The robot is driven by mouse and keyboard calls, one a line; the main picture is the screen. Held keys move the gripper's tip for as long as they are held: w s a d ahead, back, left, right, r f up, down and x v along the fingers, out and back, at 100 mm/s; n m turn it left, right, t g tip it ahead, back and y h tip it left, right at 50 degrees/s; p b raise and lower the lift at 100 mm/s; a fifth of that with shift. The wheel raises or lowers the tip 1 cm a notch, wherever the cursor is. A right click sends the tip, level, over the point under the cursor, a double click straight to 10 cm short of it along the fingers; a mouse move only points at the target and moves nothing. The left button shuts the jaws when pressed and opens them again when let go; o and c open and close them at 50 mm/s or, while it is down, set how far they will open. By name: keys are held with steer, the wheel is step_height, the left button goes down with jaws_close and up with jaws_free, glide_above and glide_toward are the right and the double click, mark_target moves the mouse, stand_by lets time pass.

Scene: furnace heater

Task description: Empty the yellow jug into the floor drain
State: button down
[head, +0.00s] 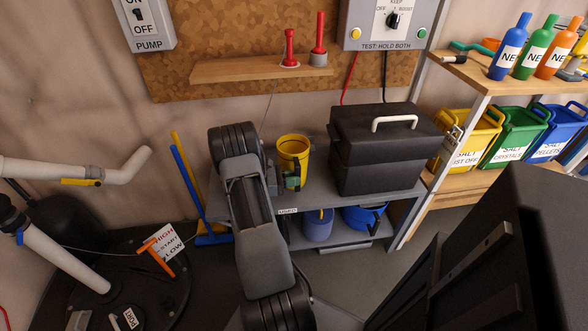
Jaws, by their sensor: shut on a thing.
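The yellow jug (293,148) stands upright over the grey shelf unit, left of the black box. Its rim and dark inside face me; I cannot tell whether it rests on the shelf or is slightly lifted, or whether it holds liquid. My gripper (291,181) is at the jug's near lower side, partly hidden by my arm, and is shut on the jug. I cannot make out the floor drain in this view.
A black box (385,148) with a white handle stands close right of the jug. A wooden shelf (260,69) with red-handled tools hangs above. A blue pot (318,224) and blue bowl (363,216) sit below. A black round tank (110,275) and white pipes (75,170) fill the left.

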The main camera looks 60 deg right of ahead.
steer(key=shift+r, duration=0.3)
steer(key=shift+r+p, duration=0.75)
steer(key=shift+p, duration=0.05)
steer(key=shift+r+p, duration=1.3)
steer(key=shift+r, duration=0.2)
steer(key=shift+w, duration=0.1)
